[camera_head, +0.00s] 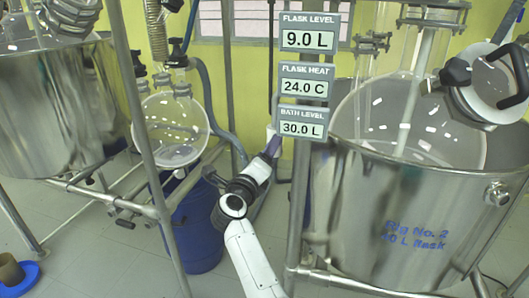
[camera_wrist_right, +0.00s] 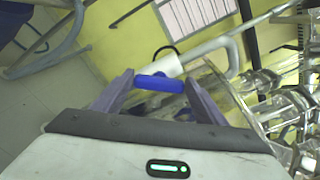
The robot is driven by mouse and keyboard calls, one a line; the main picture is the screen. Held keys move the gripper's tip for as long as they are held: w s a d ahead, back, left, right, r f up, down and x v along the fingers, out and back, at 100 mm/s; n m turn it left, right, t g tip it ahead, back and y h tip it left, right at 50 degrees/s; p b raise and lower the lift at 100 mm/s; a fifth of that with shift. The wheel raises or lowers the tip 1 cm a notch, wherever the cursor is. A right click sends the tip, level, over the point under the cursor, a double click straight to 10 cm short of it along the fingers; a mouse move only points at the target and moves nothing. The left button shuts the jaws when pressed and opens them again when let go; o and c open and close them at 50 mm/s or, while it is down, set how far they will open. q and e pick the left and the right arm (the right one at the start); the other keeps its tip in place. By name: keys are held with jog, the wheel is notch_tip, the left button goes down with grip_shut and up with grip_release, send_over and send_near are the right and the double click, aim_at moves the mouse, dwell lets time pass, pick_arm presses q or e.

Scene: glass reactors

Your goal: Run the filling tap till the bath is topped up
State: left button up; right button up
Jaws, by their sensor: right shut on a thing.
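The filling tap's blue handle (camera_wrist_right: 160,83) lies between the purple fingers of my right gripper (camera_wrist_right: 158,88), which is shut on it. It joins a white pipe (camera_wrist_right: 160,67) in the wrist view. In the head view my right gripper (camera_head: 272,146) is beside the metal post, left of the large steel bath (camera_head: 350,205) marked "Rig No. 2"; the handle is hidden there. The bath level display (camera_head: 302,124) reads 30.0 L. Above it, the flask level display (camera_head: 310,33) reads 9.0 L and the flask heat display (camera_head: 306,80) reads 24.0 C. My left gripper is out of view.
A glass flask (camera_head: 410,125) sits inside the bath. Another steel vessel (camera_head: 55,110) stands at the left. A round glass flask (camera_head: 170,130) hangs above a blue drum (camera_head: 195,235). Metal frame posts flank my right arm. A blue dish (camera_head: 20,278) lies on the floor at lower left.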

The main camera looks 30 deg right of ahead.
jog(key=shift+n, duration=0.5)
jog(key=o, duration=1.1)
jog(key=shift+c, duration=0.2)
